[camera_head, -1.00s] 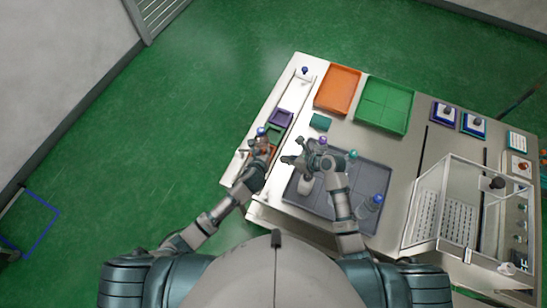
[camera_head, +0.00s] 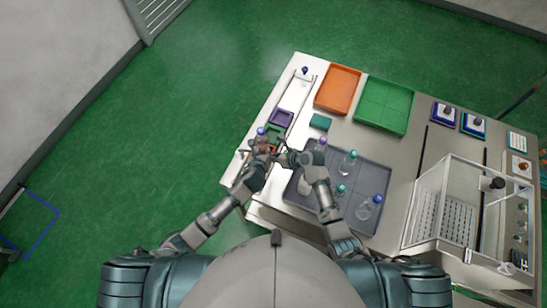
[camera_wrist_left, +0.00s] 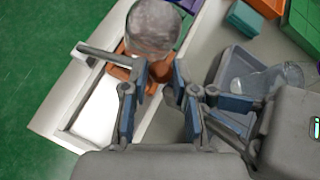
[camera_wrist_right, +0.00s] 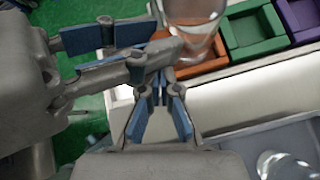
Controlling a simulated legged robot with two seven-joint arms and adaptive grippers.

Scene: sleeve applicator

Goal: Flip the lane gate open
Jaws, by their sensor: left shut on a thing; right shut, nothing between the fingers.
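A clear glass flask with a blue cap (camera_head: 261,131) stands in the pale lane at the table's left side. Contact with the bar is unclear.
Purple (camera_head: 282,118) and green (camera_wrist_right: 254,32) nests sit along the lane. A grey tray (camera_head: 370,160) with several flasks is right of my right arm. Orange (camera_head: 338,90) and green (camera_head: 384,105) trays lie behind. A clear-walled box (camera_head: 455,205) stands at the right.

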